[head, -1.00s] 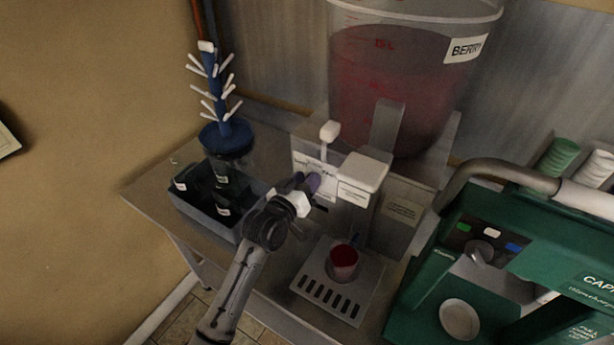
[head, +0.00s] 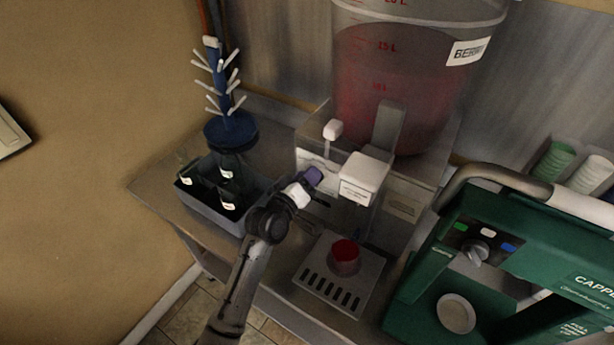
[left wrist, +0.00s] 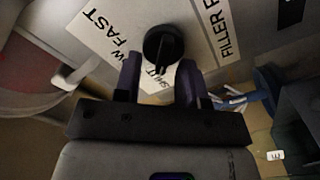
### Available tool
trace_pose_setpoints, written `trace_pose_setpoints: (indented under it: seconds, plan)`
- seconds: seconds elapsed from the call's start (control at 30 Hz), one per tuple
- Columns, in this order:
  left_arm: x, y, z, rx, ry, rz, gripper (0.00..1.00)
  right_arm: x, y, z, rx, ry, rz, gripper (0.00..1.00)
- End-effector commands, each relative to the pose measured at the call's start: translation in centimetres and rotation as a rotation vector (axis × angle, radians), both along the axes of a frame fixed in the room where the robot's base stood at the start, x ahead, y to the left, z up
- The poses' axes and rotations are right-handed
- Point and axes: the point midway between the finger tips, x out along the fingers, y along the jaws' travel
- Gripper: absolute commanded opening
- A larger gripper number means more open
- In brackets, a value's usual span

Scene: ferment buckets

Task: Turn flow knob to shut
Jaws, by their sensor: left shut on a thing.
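The black flow knob (left wrist: 163,45) sits on the filler's front panel in the left wrist view. Its bar points down in the picture, towards the word SHUT on the white label (left wrist: 98,35). FAST is at the label's left. My left gripper (left wrist: 160,80) has one purple finger on each side of the knob's bar and is shut on it; the exact contact is hard to see. In the head view my left gripper (head: 310,180) is at the filler's front panel and hides the knob. My right gripper is not in view.
A grey bottle bin (head: 229,222) and blue drying tree (head: 230,133) are at left, a green capper (head: 415,318) at right.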

Motion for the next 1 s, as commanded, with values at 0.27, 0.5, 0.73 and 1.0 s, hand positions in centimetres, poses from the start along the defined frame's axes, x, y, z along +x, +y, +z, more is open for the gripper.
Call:
trace_pose_setpoints:
  seconds: [0.27,0.5,0.73,1.0]
  plan:
    - [0.0,0.0,-0.1,-0.001,0.002,0.000,0.38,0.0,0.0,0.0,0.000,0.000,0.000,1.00]
    - [0.0,0.0,0.0,0.000,0.002,0.000,0.61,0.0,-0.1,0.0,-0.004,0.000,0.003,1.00]
    - [0.0,0.0,0.0,0.000,0.000,0.000,0.63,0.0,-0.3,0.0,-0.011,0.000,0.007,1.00]
    - [-1.6,1.0,-0.2,-0.001,0.000,0.001,0.63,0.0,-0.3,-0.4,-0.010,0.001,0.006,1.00]
